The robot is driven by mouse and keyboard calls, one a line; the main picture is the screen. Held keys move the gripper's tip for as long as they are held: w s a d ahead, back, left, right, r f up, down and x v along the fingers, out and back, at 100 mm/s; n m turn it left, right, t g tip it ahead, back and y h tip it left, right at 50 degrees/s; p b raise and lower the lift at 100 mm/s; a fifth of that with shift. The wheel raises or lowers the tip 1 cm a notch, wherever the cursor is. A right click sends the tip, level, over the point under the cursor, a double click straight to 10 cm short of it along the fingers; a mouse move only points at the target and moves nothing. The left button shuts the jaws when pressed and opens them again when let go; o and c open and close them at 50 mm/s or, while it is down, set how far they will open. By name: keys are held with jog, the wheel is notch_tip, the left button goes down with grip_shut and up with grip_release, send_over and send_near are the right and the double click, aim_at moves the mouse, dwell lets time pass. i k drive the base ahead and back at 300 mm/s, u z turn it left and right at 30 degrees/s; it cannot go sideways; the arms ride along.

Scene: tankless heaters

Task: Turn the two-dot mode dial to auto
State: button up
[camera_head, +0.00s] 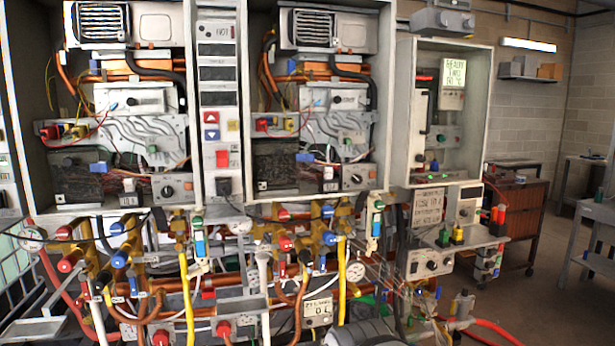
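Two open heater cabinets stand side by side. The left heater has a small panel with a round dark dial (167,191) at its lower right. The right heater has a similar panel with a round dial (356,180) at its lower right. The dot marks and any auto label are too small to read, so I cannot tell which is the two-dot mode dial or where either dial points. A grey box with dark knobs (432,264) sits lower right.
Pipes and valves with red and blue handles (285,243) crowd the space below the cabinets. A control cabinet with a lit screen (454,72) stands to the right. A grey rounded body (355,333) is at the bottom edge. Floor (550,300) is clear at right.

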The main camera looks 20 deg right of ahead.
aim_at(356, 179)
jog(key=z, duration=0.7)
jog(key=k, duration=1.15)
jog(key=z, duration=1.1)
jog(key=i, duration=1.45)
jog(key=u, duration=1.2)
jog(key=i, duration=0.9)
jog(key=u, duration=0.55)
jog(key=k, duration=0.95)
jog(key=u, duration=0.2)
jog(key=i, duration=0.45)
jog(key=z, duration=0.1)
